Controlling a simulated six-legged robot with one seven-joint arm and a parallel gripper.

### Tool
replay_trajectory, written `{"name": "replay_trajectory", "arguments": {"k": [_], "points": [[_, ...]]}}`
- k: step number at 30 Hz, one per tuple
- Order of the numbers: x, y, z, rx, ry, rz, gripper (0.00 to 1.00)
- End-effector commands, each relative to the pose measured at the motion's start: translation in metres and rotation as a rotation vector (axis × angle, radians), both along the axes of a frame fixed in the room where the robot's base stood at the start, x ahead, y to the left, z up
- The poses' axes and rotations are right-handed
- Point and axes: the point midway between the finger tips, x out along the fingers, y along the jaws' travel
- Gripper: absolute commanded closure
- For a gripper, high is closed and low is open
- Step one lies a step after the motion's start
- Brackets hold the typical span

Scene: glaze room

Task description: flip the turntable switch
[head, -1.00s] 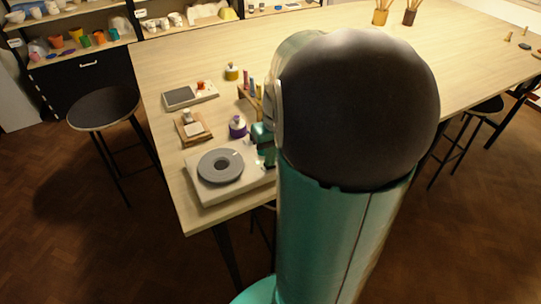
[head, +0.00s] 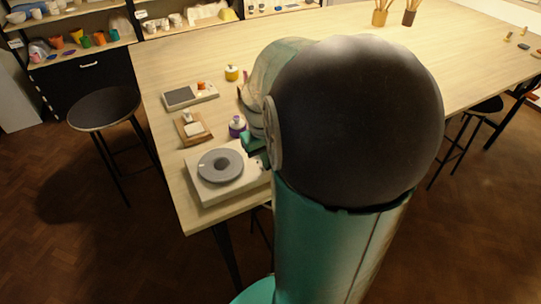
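The turntable (head: 222,185) is a pale box with a round grey disc (head: 220,166) on top, at the near left corner of the table in the head view. Its switch cannot be made out; the right end of the box is partly covered by my arm. My gripper (head: 259,162) shows only as a small part at the right edge of the turntable. Its fingers are too small and too hidden to tell whether they are open or shut, or whether they touch the box.
Behind the turntable on the table (head: 300,50) are a purple-based jar (head: 237,127), a wooden block with a pale pad (head: 193,128), a scale-like device (head: 190,96) and a yellow jar (head: 232,73). A stool (head: 104,108) stands left of the table.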

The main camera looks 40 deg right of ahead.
Motion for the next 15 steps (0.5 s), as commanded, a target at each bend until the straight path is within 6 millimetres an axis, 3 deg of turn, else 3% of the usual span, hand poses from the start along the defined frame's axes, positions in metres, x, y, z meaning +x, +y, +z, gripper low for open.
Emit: {"name": "replay_trajectory", "arguments": {"k": [1, 15], "points": [[-0.0022, 0.0037, -0.0102, 0.013, 0.012, 0.001, 1.00], [-0.0045, -0.0039, -0.0089, 0.015, 0.011, 0.001, 1.00]]}}
